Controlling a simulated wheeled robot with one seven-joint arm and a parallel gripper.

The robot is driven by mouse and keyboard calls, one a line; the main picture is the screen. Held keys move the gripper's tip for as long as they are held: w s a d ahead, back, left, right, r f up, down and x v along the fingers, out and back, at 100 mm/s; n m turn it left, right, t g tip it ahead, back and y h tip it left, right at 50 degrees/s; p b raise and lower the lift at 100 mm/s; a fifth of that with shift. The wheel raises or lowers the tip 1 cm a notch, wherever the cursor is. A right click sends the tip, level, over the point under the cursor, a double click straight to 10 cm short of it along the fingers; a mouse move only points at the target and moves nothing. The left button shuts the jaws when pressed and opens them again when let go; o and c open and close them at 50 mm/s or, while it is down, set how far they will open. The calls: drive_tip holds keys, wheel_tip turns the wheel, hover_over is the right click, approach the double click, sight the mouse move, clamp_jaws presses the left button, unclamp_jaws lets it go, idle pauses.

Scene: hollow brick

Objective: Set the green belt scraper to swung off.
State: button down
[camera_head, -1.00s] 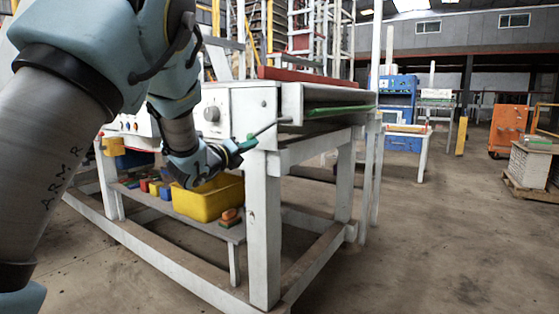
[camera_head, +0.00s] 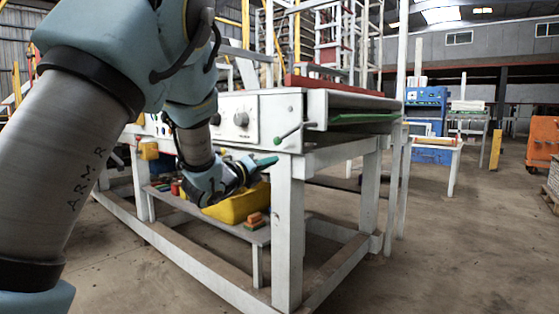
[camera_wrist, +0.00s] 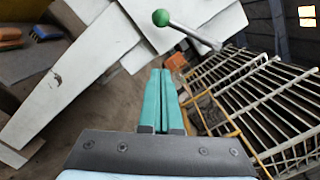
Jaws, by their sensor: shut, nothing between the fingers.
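A metal lever with a green ball knob (camera_head: 278,140) sticks out from the corner of the white machine, its rod rising to the right. In the wrist view the green knob (camera_wrist: 160,18) is near the top, with the rod running down to the right. A long green strip (camera_head: 365,117) lies under the machine's top edge; I cannot tell which of these is the scraper itself. My gripper (camera_head: 276,161) has teal fingers, shut and empty, just below the knob. The fingers (camera_wrist: 160,72) also show in the wrist view, apart from the knob.
The white frame leg (camera_head: 288,240) stands close to my gripper. A yellow bin (camera_head: 238,207) and coloured blocks (camera_head: 256,220) sit on the low shelf. A grey dial (camera_head: 241,119) is on the panel. Open floor (camera_head: 450,250) lies to the right.

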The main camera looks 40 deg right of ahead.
drive_tip(key=shift+v, duration=1.85)
